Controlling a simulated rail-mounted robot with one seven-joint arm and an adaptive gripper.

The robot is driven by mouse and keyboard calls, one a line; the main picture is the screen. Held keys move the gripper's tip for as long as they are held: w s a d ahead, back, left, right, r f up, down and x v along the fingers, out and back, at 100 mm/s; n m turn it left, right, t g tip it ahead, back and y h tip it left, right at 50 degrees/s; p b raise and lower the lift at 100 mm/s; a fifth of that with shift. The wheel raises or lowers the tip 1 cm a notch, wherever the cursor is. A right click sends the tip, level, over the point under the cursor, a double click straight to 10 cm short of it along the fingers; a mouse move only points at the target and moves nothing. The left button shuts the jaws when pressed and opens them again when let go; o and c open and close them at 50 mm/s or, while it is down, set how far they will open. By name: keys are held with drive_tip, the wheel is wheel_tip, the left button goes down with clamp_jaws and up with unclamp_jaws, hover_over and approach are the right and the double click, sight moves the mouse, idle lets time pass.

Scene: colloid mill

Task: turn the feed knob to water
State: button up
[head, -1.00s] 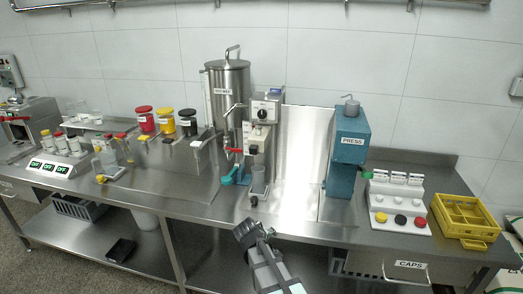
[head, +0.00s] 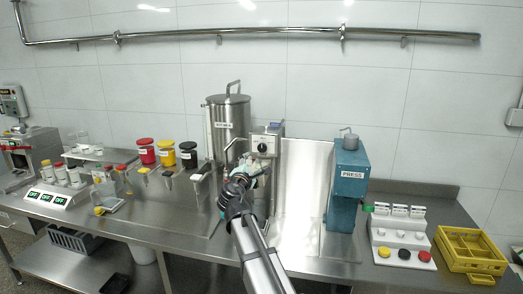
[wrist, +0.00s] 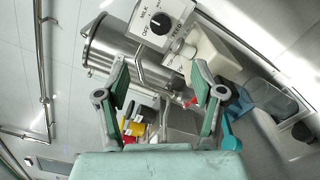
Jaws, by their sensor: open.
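The feed knob is a round black knob (head: 263,147) on the light control box (head: 267,136) at the top of the mill. The wrist view shows the knob (wrist: 160,22) near the top edge, with "MILK" and "OFF" printed beside it. My gripper (head: 250,170) is in front of the mill, just below the control box. In the wrist view my gripper (wrist: 161,80) has its two green-padded fingers wide apart, with nothing between them. The knob lies beyond the fingertips, untouched.
A steel tank (head: 229,128) stands left of the mill, with a bent pipe between. A steel panel (head: 305,195) and the blue press (head: 349,175) stand to the right. A turquoise handle (wrist: 228,132) and a clear container (wrist: 268,100) sit low beside the mill.

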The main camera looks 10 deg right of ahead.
sight(262, 149)
drive_tip(key=p+x, duration=0.4)
drive_tip(key=x, duration=1.1)
drive_tip(key=shift+p, duration=0.35)
drive_tip(key=shift+x, duration=0.8)
drive_tip(key=shift+f, duration=0.1)
drive_tip(key=c, duration=1.1)
